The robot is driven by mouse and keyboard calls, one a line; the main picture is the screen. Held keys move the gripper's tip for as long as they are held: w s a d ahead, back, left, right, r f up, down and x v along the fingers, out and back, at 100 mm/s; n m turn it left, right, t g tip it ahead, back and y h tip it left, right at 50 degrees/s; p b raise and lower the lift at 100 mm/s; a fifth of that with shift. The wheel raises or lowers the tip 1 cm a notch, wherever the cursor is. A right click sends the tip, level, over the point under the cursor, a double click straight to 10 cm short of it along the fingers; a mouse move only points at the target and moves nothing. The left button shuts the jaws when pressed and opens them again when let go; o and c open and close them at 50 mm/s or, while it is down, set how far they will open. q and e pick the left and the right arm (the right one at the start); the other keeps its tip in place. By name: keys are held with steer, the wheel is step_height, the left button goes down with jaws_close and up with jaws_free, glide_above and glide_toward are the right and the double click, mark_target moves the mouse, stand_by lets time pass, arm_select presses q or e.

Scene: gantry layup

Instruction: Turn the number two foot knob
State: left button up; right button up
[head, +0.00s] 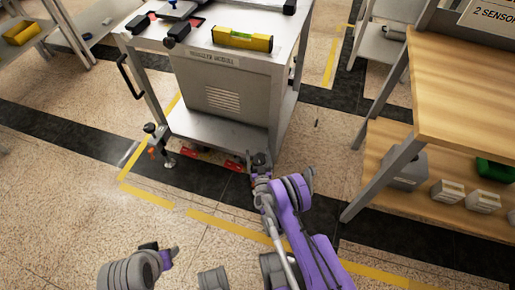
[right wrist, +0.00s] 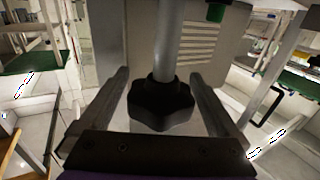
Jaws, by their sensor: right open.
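In the right wrist view a black lobed knob (right wrist: 160,104) sits on a grey metal rod (right wrist: 167,45). My right gripper (right wrist: 158,75) is open, with one finger on each side of the knob and a visible gap at both sides. In the head view my right gripper (head: 260,163) is low at the near right corner of the grey cart (head: 196,124), and the knob there is hard to make out. Another black foot knob (head: 150,128) shows at the cart's left leg. No number is readable on either knob.
Red parts (head: 234,166) lie on the floor under the cart's near edge. A yellow level (head: 242,39) lies on the cart top. A wooden bench (head: 462,90) with a lower shelf stands at the right. Open floor (head: 70,200) with yellow tape lies at the left.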

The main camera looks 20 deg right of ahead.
steer(key=shift+w, duration=0.15)
steer(key=c, duration=1.4)
steer(key=shift+h+p, duration=0.3)
steer(key=shift+o, duration=0.2)
steer(key=shift+d+m+h+p, duration=0.15)
steer(key=shift+m+h+p, duration=0.25)
steer(key=shift+m+h, duration=0.45)
steer(key=m+g+h, duration=0.2)
steer(key=h, duration=0.1)
steer(key=shift+d+h+b, duration=0.25)
steer(key=shift+d+b, duration=0.05)
steer(key=shift+b, duration=0.05)
steer(key=shift+s+d+m+g+h, duration=0.15)
steer(key=shift+m+g+h, duration=0.2)
steer(key=shift+m+h, duration=0.25)
steer(key=shift+s+d+m+g+h, duration=0.15)
steer(key=shift+m+g+h, duration=0.25)
steer(key=shift+h, duration=0.2)
